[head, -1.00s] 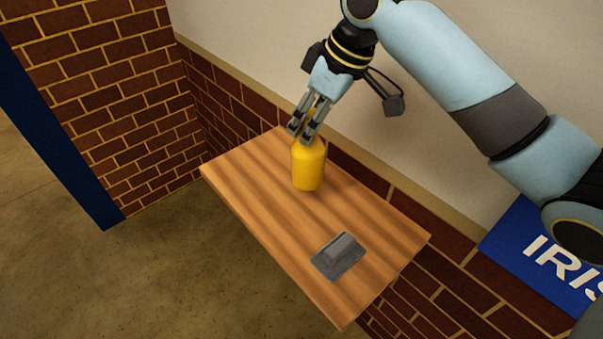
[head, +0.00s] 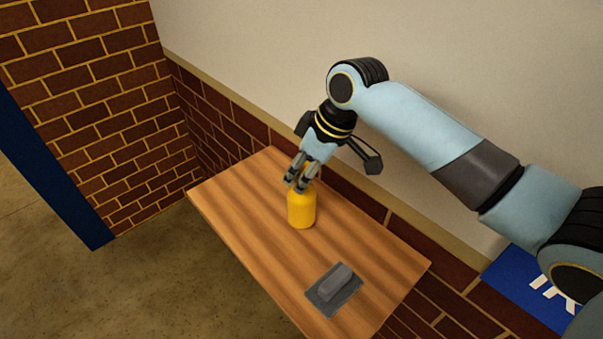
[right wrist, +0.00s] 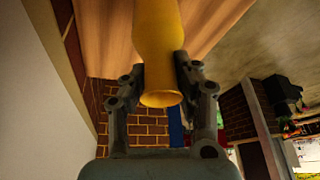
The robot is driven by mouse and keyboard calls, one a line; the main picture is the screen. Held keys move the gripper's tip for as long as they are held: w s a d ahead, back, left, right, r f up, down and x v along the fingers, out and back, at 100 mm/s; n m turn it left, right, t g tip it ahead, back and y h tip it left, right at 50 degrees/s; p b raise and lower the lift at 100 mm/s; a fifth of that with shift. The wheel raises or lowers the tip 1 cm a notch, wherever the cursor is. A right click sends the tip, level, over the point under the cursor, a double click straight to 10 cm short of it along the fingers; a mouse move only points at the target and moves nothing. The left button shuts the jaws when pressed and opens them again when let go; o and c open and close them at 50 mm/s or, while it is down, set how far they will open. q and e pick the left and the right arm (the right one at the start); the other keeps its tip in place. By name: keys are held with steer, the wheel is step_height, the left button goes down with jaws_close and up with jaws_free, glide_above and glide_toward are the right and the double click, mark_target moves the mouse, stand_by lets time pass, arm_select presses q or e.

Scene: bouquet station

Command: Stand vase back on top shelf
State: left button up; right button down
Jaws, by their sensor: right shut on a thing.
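The yellow vase (head: 302,210) stands upright on, or just over, the wooden shelf (head: 245,208); I cannot tell whether its base touches the wood. My right gripper (head: 299,180) is shut on the vase's neck from above. In the right wrist view the vase (right wrist: 158,45) sits between the two fingers (right wrist: 160,85), with its flared mouth toward the palm. The far side of the neck is hidden by the fingers. My left gripper is not in view.
A grey block on a flat dark base (head: 333,288) lies on the shelf near its front right end. A brick and plaster wall (head: 260,60) runs close behind the shelf. A blue sign (head: 525,280) is on the wall at right. The shelf's left part is bare.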

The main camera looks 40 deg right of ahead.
steer(key=shift+f, duration=0.25)
steer(key=c, duration=1)
jaws_free()
steer(key=shift+f, duration=0.1)
